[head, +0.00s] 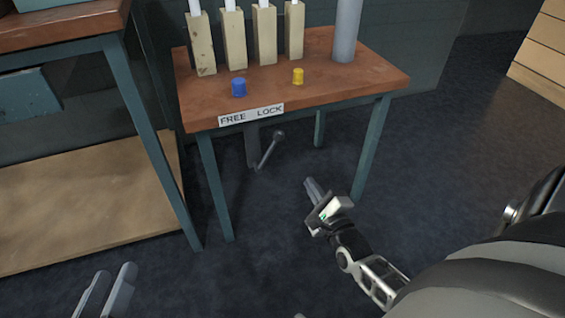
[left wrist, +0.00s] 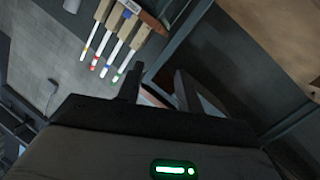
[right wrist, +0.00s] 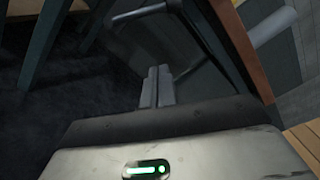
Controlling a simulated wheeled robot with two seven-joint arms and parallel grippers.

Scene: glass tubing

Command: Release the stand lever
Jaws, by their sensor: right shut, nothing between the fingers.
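The stand lever (head: 270,149) is a grey rod with a round knob, under the front edge of the small brown-topped table. It leans up and to the right, its knob below the LOCK end of the white FREE/LOCK label (head: 251,115). My right gripper (head: 312,187) is shut and empty, right of and below the lever in the head view, apart from it. Its closed fingers show in the right wrist view (right wrist: 157,85); a pale rod (right wrist: 140,12) lies beyond, and I cannot tell if it is the lever. My left gripper (head: 108,288) is open and empty at the bottom left.
The small table (head: 340,85) carries several wooden blocks (head: 234,40) with white tubes, a grey cylinder (head: 346,30), a blue cap (head: 238,87) and a yellow cap (head: 298,76). A workbench (head: 60,30) with a lower shelf stands left. The floor in front is clear.

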